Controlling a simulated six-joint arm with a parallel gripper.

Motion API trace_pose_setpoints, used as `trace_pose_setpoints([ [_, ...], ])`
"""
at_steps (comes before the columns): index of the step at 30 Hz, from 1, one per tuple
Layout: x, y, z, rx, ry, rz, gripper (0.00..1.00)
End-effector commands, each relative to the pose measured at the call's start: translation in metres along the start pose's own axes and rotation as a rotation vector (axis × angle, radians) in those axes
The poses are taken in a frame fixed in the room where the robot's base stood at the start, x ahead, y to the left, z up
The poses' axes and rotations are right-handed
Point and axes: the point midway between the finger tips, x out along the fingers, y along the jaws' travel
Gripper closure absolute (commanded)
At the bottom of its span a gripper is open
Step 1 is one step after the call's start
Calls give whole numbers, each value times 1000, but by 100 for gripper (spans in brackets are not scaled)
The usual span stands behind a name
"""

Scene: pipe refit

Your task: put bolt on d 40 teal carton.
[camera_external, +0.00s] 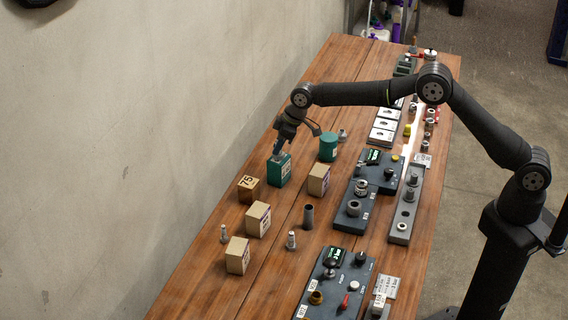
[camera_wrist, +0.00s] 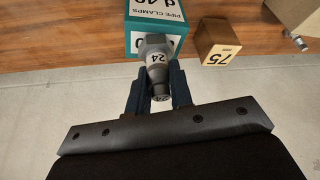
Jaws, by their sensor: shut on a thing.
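The teal carton (camera_external: 280,172) stands on the wooden table in the external view. In the wrist view the teal carton (camera_wrist: 157,14) shows "d 40" and "PIPE CLAMPS" on a white label. A grey bolt (camera_wrist: 155,52) marked 24 is held between the fingers of my gripper (camera_wrist: 158,88), its hex head toward the carton. In the external view my gripper (camera_external: 279,147) is directly over the teal carton, with the bolt low between its fingers. The bolt's head overlaps the carton's edge in the wrist view; I cannot tell whether they touch.
A brown block marked 75 (camera_external: 248,189) stands left of the carton. More tan boxes, upright bolts (camera_external: 291,240) and a dark tube (camera_external: 308,216) stand nearer. Dark panels (camera_external: 340,275) line the right side.

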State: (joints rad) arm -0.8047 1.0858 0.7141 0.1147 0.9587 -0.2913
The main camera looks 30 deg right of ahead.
Motion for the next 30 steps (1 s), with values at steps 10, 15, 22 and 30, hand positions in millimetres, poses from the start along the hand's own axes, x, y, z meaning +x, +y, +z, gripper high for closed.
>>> trace_pose_setpoints([
  [10,3,0,1,0,0,0,61],
  [15,3,0,1,0,0,0,58],
  [22,-4,0,-1,0,2,0,58],
  [30,-53,0,-1,1,2,1,58],
])
